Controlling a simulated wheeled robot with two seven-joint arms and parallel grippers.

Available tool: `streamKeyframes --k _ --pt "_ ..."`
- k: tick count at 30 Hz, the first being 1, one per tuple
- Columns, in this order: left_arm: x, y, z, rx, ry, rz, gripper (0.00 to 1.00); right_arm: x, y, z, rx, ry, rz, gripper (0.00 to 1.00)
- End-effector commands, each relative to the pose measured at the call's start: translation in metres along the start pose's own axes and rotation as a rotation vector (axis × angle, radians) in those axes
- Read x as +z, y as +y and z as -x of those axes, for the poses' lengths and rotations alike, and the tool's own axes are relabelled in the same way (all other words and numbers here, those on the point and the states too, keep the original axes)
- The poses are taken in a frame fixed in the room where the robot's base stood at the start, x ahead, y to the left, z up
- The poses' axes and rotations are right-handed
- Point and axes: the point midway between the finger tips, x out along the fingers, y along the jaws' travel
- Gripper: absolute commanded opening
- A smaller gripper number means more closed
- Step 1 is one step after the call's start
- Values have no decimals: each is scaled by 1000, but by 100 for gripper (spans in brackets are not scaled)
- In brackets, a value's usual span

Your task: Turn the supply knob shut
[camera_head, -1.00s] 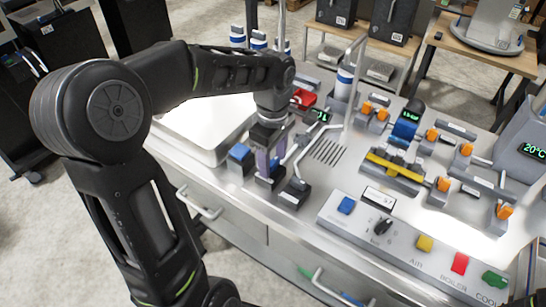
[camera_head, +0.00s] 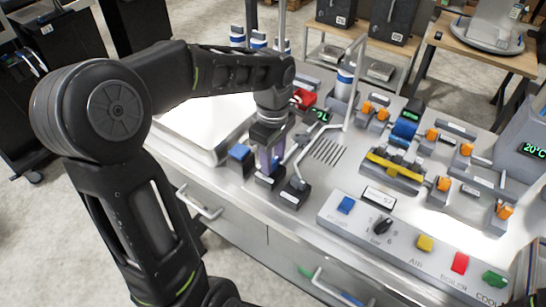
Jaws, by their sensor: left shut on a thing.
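My left gripper (camera_head: 268,160) comes down from above at the front left of the steel counter. It is shut on a small part on top of a dark block (camera_head: 266,181); the fingers hide most of that part. A similar block with a blue top (camera_head: 240,153) stands to its left, and another block (camera_head: 294,191) with a bent metal lever to its right. A black dial knob (camera_head: 383,225) with a scale is on the grey front panel, apart from the gripper. I cannot read which part is marked as the supply. My right gripper is not in view.
The grey panel (camera_head: 440,262) has blue, yellow, red and green buttons. Behind it are several orange-handled valves and a yellow bar (camera_head: 393,166). A tall metal spout rises by a slotted drain (camera_head: 328,151). A white tray (camera_head: 190,130) lies behind my arm.

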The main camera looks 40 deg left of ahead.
Motion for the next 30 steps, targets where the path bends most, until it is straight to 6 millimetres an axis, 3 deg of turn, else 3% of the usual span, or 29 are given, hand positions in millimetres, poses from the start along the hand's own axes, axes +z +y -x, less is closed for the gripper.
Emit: streamKeyframes --k 11,30 --pt "0 0 0 0 0 -192 0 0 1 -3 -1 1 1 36" --pt "0 0 0 1 0 -784 0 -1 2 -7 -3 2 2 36"
